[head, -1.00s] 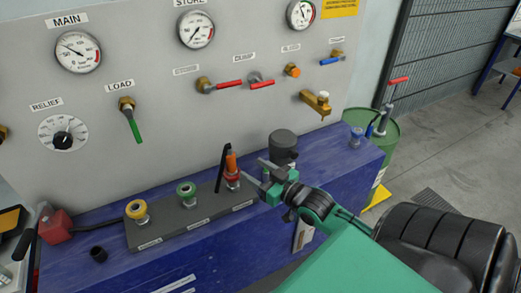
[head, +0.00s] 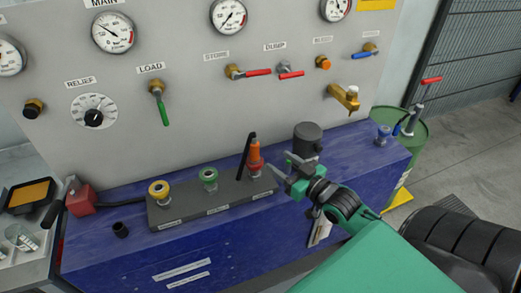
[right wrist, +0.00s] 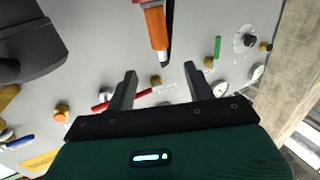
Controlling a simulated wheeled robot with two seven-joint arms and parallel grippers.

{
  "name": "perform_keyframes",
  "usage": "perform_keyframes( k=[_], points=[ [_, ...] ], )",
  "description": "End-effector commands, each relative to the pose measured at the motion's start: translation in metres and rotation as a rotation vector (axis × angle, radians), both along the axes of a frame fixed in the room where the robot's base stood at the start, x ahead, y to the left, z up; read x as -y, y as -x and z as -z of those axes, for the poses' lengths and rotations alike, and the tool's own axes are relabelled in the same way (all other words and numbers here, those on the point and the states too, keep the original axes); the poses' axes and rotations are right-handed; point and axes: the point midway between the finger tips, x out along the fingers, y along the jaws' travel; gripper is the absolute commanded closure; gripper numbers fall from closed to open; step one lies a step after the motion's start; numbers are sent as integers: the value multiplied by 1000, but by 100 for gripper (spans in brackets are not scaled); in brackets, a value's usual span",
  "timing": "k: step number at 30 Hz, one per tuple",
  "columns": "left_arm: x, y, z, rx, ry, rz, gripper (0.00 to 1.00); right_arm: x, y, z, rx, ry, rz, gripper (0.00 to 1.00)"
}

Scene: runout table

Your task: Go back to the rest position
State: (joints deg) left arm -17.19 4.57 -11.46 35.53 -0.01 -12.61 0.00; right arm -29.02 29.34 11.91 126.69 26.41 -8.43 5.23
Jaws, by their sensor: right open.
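My right gripper (head: 279,164) is open and empty, just right of the orange coupling (head: 254,155) on the grey block. In the right wrist view the two fingers of the right gripper (right wrist: 160,73) stand apart with nothing between them. The orange coupling (right wrist: 156,28) shows beyond the fingertips there, apart from them. My right arm comes in from the lower right. My left gripper is in neither view.
The grey block (head: 185,215) also bears a yellow coupling (head: 159,190) and a green coupling (head: 208,178). It stands on the blue bench (head: 100,257) below a gauge panel (head: 200,110). A dark cylinder (head: 307,140) stands behind my gripper. A green drum (head: 418,145) is at right.

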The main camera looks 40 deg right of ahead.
Motion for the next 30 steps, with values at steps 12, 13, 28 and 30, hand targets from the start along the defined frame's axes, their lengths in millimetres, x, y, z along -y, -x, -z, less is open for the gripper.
perform_keyframes(
  k=[12, 13, 28, 30],
  points=[
    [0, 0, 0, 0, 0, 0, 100, -17, 7, 24, -107, 16, 0, 46],
    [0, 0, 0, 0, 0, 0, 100, -22, 10, 32, -144, 22, -1, 46],
    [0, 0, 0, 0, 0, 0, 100, -119, 121, 141, -899, 167, -6, 46],
    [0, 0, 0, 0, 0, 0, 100, -126, 136, 146, -974, 180, -6, 46]
  ],
)
